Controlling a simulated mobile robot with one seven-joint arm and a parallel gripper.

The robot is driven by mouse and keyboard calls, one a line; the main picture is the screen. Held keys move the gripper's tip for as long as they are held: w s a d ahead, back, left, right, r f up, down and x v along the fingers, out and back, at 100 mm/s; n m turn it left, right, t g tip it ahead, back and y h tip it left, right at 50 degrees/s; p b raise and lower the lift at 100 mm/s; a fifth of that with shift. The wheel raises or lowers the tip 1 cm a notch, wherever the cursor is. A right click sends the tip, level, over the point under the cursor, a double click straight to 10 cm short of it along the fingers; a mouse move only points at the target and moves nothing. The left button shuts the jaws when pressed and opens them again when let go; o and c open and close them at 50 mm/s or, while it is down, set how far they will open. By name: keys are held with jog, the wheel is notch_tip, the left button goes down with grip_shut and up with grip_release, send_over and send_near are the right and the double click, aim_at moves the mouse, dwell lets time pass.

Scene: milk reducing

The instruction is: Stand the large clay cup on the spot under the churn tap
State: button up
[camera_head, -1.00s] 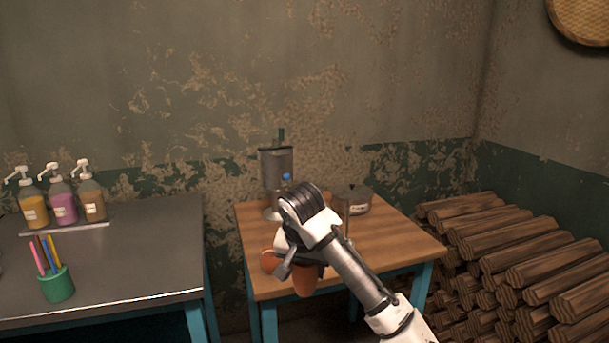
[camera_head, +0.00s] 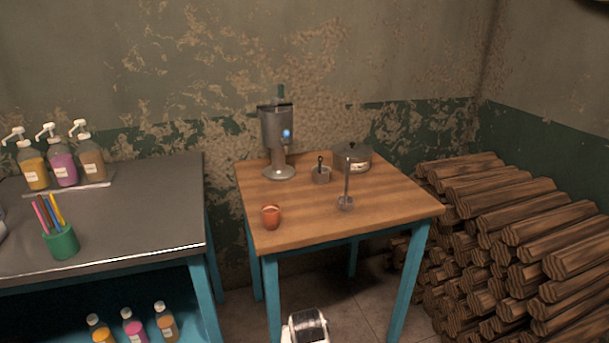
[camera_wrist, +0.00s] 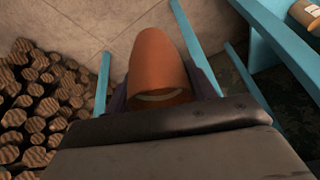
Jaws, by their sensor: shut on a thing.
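The large clay cup (camera_wrist: 157,65) is held in my gripper (camera_wrist: 163,80), seen in the wrist view. Dark fingers show on both sides of it. Its open rim faces the wrist camera, and the floor lies beyond it. In the head view only a white part of my arm shows at the bottom edge; the gripper and held cup are out of that view. The grey metal churn (camera_head: 276,132) stands at the back left of the wooden table (camera_head: 305,227). Its blue-marked tap (camera_head: 287,134) is on the front right side. The area below the tap looks empty.
A smaller clay cup (camera_head: 271,217) stands at the table's front left. Stacked logs (camera_head: 500,235) lie right; a metal counter (camera_head: 110,220) is left.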

jog(key=s+f, duration=0.2)
jog(key=f, duration=0.5)
jog(key=s+f+n, duration=0.1)
jog(key=s+f, duration=0.1)
jog(key=f, duration=0.5)
jog(key=shift+s+f, duration=0.3)
jog(key=shift+f, duration=0.1)
jog(key=shift+w+r, duration=0.25)
dwell(0.8)
